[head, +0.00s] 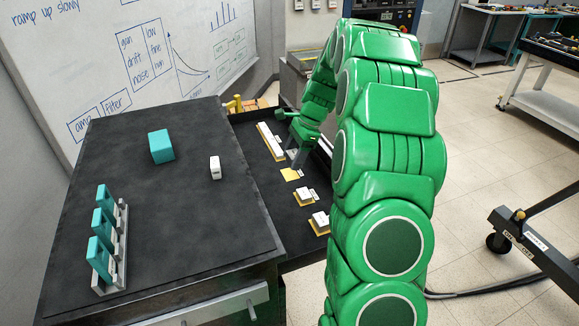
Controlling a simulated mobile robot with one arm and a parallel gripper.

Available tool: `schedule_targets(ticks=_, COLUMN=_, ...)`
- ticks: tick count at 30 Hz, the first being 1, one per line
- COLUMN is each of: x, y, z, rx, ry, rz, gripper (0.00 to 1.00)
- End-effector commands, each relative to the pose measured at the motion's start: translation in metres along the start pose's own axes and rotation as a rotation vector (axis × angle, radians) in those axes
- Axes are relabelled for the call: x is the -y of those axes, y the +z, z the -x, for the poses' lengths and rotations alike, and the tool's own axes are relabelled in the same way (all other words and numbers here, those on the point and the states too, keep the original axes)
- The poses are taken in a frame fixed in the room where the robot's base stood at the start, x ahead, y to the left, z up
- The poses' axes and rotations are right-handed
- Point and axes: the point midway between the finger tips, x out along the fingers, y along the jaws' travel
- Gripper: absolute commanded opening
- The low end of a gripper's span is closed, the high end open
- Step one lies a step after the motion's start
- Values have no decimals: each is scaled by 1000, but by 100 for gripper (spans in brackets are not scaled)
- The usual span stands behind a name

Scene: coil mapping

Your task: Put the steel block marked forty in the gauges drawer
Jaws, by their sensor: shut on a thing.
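My gripper (292,156) is low over the open gauges drawer (298,250), at the right of the dark cabinet top. It is shut on a small steel block, mostly hidden by the fingers; its marking is not readable. Just below it in the picture is a bare yellow pad (291,174). Nearer in the drawer, a pale block (303,195) and another pale block (320,220) sit on yellow pads. A long pale bar (270,141) lies on the far yellow pad.
On the cabinet top (170,220) stand a teal block (161,146), a small white block (215,167) with unreadable marks, and a rack (120,255) with three teal pieces. A whiteboard (140,60) stands behind. Open floor lies right of my arm, with a wheeled stand (535,245).

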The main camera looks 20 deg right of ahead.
Motion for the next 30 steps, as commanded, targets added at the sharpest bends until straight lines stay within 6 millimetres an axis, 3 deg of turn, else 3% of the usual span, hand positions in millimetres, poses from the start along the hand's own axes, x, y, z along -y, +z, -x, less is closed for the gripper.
schedule_targets(ticks=18, x=55, y=-30, z=-43, rx=0, ry=2, rz=-1, gripper=15)
schedule_targets(ticks=30, x=68, y=-39, z=-57, rx=1, ry=3, rz=-1, gripper=15)
